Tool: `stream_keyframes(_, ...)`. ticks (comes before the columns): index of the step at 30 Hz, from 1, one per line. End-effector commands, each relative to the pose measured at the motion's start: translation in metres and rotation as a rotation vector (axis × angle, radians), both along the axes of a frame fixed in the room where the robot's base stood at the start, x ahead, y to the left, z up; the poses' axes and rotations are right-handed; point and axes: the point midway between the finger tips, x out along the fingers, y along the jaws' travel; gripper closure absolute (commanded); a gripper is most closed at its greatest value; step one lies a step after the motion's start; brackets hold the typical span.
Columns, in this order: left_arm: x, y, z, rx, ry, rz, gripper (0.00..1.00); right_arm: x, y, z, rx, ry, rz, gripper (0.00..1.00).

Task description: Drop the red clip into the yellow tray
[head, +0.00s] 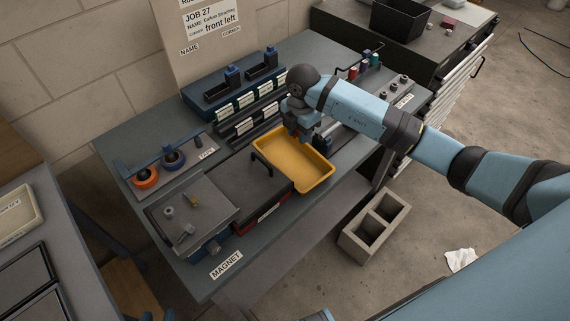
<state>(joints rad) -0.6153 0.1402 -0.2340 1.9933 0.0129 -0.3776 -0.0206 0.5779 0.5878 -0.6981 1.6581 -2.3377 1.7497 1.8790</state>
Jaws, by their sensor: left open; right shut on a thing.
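The yellow tray (294,164) sits on the grey-blue workbench, right of a dark lidded box, and looks empty where I see its floor. My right gripper (304,137) points down at the tray's far edge, with its arm coming in from the right. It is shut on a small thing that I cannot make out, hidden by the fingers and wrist. I cannot pick out the red clip anywhere. My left gripper does not show.
Dark bins with white labels (236,126) stand behind the tray. A dark box (254,182) and a grey-topped box (190,216) stand to its left. Tape rolls (146,177) lie further left. A rack with small coloured items (364,64) stands at the back right. A concrete block (374,226) is on the floor.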

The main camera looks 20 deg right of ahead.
Motion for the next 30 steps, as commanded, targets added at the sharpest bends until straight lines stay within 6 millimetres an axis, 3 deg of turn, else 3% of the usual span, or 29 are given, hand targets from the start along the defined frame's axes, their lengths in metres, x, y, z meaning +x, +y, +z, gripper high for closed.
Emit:
stream_keyframes(10,0.001,-0.001,-0.009,-0.002,-0.003,-0.002,0.57,-0.001,0.003,-0.008,-0.001,0.0,0.011,1.0)
stream_keyframes(24,0.0,-0.002,-0.05,-0.002,0.001,-0.001,0.57,-0.001,0.003,-0.058,-0.001,0.001,0.01,1.0)
stream_keyframes(30,-0.001,-0.001,-0.054,-0.001,0.004,0.0,0.57,-0.001,0.003,-0.062,-0.001,0.0,0.01,1.0)
